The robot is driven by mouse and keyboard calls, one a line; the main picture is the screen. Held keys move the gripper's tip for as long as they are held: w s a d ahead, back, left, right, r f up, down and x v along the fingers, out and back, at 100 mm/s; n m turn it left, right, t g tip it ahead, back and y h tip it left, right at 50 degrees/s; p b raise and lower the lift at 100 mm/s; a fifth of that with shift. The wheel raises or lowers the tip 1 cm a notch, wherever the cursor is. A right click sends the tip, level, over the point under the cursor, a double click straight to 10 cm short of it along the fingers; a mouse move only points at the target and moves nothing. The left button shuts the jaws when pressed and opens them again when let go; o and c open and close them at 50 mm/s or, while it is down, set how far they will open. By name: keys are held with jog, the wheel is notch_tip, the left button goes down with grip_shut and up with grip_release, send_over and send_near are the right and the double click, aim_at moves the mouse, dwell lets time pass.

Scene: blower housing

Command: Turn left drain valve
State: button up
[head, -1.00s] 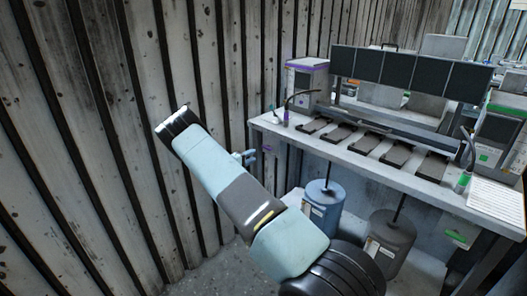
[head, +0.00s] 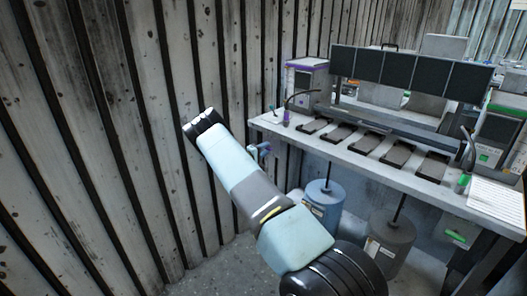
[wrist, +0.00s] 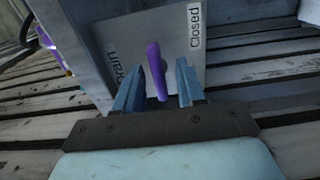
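The left drain valve handle is a purple lever (wrist: 157,72) on a pale plate (wrist: 175,50) lettered "Drain" and "Closed" in the wrist view. The lever points along the fingers, toward my palm, roughly in line with the "Closed" lettering. My gripper (wrist: 159,85) is open, with one blue finger on each side of the lever and a visible gap on both sides. In the head view my gripper (head: 260,150) is at the left end of the bench, where it largely hides the lever.
The bench (head: 350,160) carries several black pedals and dark panels. A blue canister (head: 325,203) and a grey canister (head: 390,243) stand below it. A green handle (head: 456,236) is at the bench's right. A corrugated wall (head: 100,150) stands close to my arm's left.

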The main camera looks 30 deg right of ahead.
grip_shut()
jog(key=shift+s+d+f+n, duration=0.1)
jog(key=shift+s+d+n, duration=0.05)
jog(key=shift+n, duration=3.75)
jog(key=shift+s+d+f+n, duration=0.1)
jog(key=shift+n, duration=3.8)
grip_release()
jog(key=shift+w, duration=0.1)
jog(key=shift+a+r, duration=0.15)
jog(key=shift+w, duration=0.1)
jog(key=v, duration=1.3)
jog(key=shift+a, duration=0.4)
